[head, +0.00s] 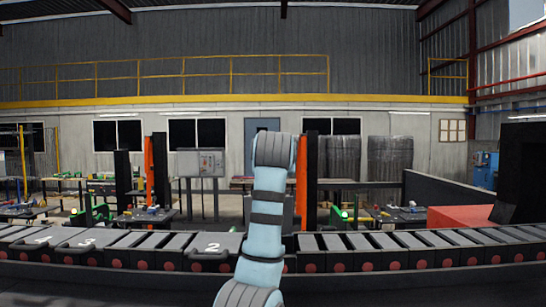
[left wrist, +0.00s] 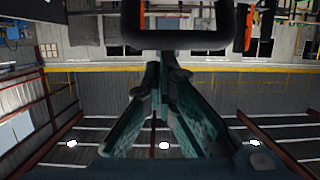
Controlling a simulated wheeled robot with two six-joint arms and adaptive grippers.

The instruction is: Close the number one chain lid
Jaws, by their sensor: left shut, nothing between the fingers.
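The drag chain (head: 400,260) runs across the head view as a row of dark links with grey covers and red round marks. The lid marked 2 (head: 212,246) lies left of my arm, and the lids marked 3 (head: 88,243) and 4 (head: 42,240) are further left. No number one shows; my arm hides part of the chain right of lid 2. My left gripper (left wrist: 160,58) is shut and empty in the left wrist view. A dark U-shaped frame (left wrist: 180,40) is close by its fingertips; I cannot tell whether they touch. My right gripper is not in view.
Behind the chain stand work tables (head: 150,215), orange posts (head: 301,185) and a grey cabinet (head: 200,163). A red block (head: 465,217) and a large dark shape (head: 522,170) are at the right. The space above the chain left of my arm is clear.

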